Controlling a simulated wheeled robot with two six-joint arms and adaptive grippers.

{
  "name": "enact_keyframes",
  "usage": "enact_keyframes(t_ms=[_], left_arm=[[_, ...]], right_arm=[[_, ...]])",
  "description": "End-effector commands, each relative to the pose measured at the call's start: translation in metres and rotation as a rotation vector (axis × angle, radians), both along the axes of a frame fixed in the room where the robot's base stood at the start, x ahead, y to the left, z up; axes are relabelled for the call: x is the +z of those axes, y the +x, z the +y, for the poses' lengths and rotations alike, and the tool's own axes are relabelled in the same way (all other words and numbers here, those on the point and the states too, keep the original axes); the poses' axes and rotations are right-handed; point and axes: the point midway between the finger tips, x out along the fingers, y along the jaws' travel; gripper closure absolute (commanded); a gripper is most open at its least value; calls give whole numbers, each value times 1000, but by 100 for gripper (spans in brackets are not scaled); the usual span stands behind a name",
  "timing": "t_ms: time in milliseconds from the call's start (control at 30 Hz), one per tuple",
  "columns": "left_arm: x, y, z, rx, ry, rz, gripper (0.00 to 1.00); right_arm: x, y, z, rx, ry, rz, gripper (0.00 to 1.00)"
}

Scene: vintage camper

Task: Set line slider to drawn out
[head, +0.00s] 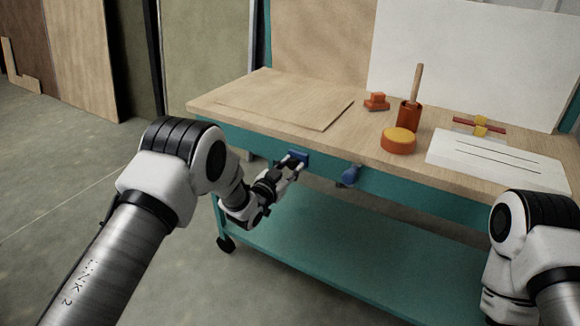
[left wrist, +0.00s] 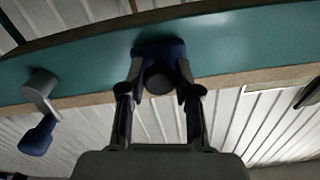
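A small blue block with a dark round knob (left wrist: 158,78) sits on the teal front rail of the workbench; it looks like the line slider. In the head view this blue block (head: 299,156) is partly behind my left fingertips. My left gripper (head: 293,163) reaches it from below and in front. In the left wrist view the left gripper (left wrist: 158,82) has its fingers apart, one on each side of the knob. A narrow gap seems to show between knob and fingers; firm contact is not visible. My right gripper is out of view.
A blue-handled grey crank (head: 350,175) hangs from the rail to the right. A teal lower shelf (head: 340,250) lies below.

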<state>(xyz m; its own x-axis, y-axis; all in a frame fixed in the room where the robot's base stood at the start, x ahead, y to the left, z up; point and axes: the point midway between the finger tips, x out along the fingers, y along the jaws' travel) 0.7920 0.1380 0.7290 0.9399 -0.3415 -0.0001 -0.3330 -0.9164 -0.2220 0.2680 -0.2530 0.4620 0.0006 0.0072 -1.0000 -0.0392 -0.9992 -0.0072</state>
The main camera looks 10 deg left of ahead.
Motion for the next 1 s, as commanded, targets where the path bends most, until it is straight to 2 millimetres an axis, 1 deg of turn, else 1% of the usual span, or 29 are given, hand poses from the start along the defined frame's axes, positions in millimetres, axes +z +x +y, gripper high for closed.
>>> enact_keyframes(t_ms=[33,67,367,467,567,800,900,1000], left_arm=[[0,0,0,0,0,0,47],[0,0,0,0,0,0,43],[0,-1,1,0,0,0,43],[0,-8,4,0,0,1,43],[0,-25,10,1,-1,3,43],[0,-83,31,2,-1,3,43],[-1,-101,37,1,0,3,43],[0,-110,40,0,-1,1,43]], right_arm=[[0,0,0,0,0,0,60],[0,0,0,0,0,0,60],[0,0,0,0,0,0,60],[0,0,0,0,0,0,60],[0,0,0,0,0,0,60],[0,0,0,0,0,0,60],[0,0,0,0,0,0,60],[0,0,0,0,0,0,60]])
